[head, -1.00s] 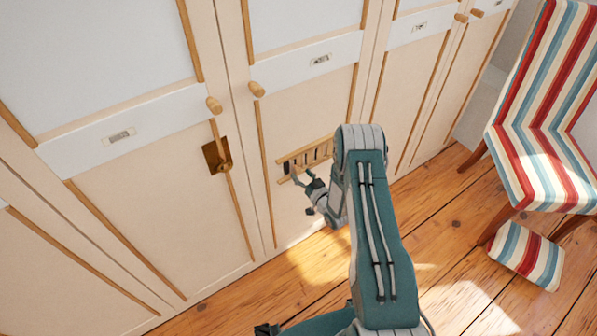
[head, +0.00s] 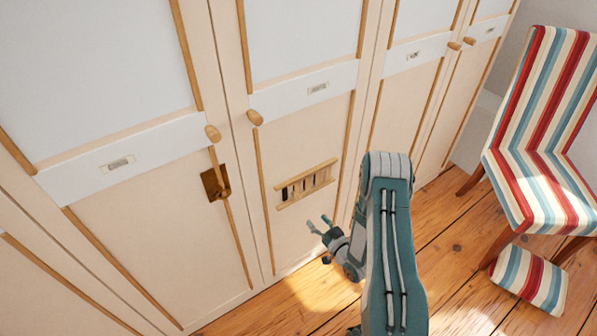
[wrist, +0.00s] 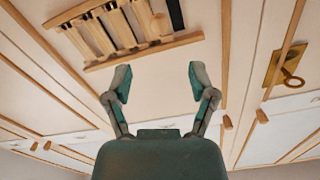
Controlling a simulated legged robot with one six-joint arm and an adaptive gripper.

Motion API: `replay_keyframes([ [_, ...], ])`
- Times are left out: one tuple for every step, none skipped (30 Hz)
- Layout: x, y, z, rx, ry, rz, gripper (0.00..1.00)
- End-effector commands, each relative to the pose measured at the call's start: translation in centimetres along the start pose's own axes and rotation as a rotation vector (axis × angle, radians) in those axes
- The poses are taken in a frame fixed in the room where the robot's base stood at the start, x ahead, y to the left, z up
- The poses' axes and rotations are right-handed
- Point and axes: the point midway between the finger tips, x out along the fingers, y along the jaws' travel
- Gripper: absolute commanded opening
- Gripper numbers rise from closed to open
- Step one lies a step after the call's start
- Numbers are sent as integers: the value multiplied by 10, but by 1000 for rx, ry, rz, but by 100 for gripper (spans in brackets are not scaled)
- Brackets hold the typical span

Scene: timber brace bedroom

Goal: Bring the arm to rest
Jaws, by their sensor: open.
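My gripper (head: 319,224) is open and empty in the head view, a little below and to the right of a small slatted wooden rack on the cabinet door. In the wrist view my gripper (wrist: 160,85) shows two spread teal fingertips with only the pale door behind them. The wooden rack (head: 305,184) has two light rails with short bars and dark gaps between. It also shows in the wrist view (wrist: 122,45), beyond the fingertips and apart from them. My arm is bent, and its upper link covers part of the cabinet and floor.
Cream cabinet doors with round wooden knobs (head: 255,117) fill the left and middle. A brass latch plate (head: 215,184) with a ring sits left of the rack. A striped chair (head: 545,140) and a striped cushion (head: 530,277) stand at right on the wooden floor (head: 440,250).

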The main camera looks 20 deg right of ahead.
Motion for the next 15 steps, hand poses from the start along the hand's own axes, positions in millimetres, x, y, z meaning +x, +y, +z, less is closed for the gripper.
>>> replay_keyframes([
  [0,0,0,0,0,0,73],
  [0,0,0,0,0,0,73],
  [0,0,0,0,0,0,73],
  [1,0,-1,-2,-1,0,73],
  [2,0,-2,-5,-4,1,73],
  [5,0,-6,-14,-10,2,73],
  [8,1,-11,-24,-19,4,73],
  [12,1,-16,-36,-30,8,73],
  [19,2,-25,-56,-49,15,73],
  [24,2,-32,-73,-67,22,73],
  [29,3,-40,-91,-87,30,73],
  [36,4,-52,-114,-113,44,73],
  [41,3,-60,-130,-134,53,73],
  [45,3,-68,-146,-154,64,73],
  [50,3,-80,-166,-179,79,73],
])
